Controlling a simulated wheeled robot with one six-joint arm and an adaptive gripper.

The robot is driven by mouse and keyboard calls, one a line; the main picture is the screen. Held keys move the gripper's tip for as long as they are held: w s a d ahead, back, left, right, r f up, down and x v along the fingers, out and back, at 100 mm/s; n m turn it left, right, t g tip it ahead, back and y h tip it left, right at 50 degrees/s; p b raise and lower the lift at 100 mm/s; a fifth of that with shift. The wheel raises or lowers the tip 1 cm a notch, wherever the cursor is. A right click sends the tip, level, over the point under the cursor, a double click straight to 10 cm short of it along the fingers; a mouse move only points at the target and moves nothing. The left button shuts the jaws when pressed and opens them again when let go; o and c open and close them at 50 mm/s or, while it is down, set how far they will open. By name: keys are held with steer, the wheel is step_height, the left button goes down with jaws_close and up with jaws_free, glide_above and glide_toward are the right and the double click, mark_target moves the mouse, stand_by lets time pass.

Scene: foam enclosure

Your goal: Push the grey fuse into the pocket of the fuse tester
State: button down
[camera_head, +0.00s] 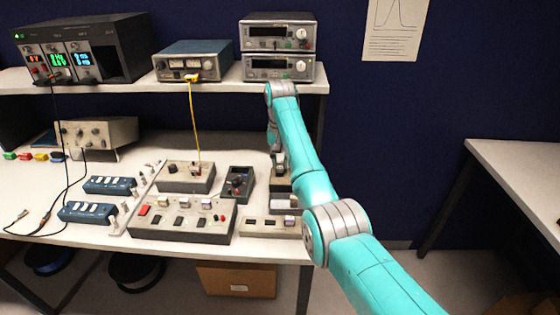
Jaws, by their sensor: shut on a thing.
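My gripper (279,162) points down at the right part of the bench, beside my teal forearm. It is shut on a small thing. Its fingertips and what they hold are too small and too covered to make out. A grey box (283,186) stands just below it, partly hidden by my arm. I cannot tell whether they touch. A wide grey panel box (182,235) with a red button and several dark slots stands at the front. A lower grey box (262,228) is right of it. I cannot tell which box is the fuse tester. I cannot make out the grey fuse or the pocket.
A dark open tray (238,183) and a grey box with a yellow cable (185,178) stand left of my gripper. Two blue strips (110,185) and loose leads lie further left. Instruments stand on the shelf (215,88) above. A second table (520,165) is at right.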

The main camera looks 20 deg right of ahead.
mark_target(280, 172)
steer(key=shift+f, duration=1.6)
steer(key=c, duration=0.9)
jaws_free()
steer(key=shift+r, duration=3.75)
